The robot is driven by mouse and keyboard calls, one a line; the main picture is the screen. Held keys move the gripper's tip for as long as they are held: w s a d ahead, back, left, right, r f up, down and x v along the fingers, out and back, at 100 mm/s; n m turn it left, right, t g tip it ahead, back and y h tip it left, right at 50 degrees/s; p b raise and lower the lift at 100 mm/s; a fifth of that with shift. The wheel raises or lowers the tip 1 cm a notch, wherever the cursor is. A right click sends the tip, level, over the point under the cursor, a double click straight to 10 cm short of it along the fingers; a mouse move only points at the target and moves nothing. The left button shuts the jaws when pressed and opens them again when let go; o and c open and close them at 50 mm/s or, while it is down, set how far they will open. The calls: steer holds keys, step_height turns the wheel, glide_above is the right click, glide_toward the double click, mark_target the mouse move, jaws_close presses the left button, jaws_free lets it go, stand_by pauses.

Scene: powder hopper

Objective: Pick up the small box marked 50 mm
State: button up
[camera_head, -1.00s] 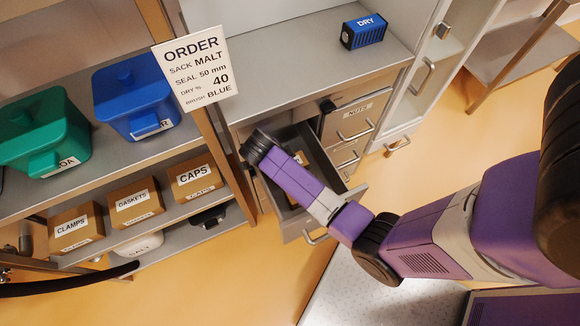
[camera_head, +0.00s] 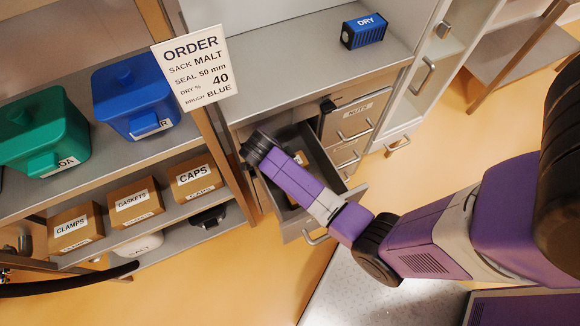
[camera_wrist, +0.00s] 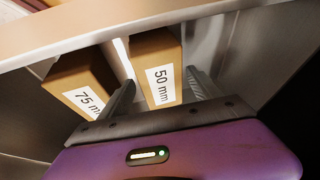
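The small brown box marked 50 mm (camera_wrist: 158,68) stands inside an open drawer in the wrist view, its white label facing me. My gripper (camera_wrist: 158,90) is open, with one finger on each side of this box; I cannot tell whether the fingers touch it. A second brown box, marked 75 mm (camera_wrist: 82,80), stands just left of the left finger. In the head view my arm reaches down into the open drawer (camera_head: 292,226) and hides the fingers. Part of a brown box with a white label (camera_head: 300,160) shows beside my arm there.
The drawer wall (camera_wrist: 240,50) is close to the right finger. A counter with a blue DRY block (camera_head: 363,31) is above the drawer, next to a closed NUTS drawer (camera_head: 347,112). Shelves at left hold bins and boxes. An ORDER sign (camera_head: 195,70) reads seal 50 mm.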

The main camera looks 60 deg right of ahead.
steer(key=c, duration=1.3)
steer(key=shift+o, duration=0.2)
steer(key=shift+r, duration=0.1)
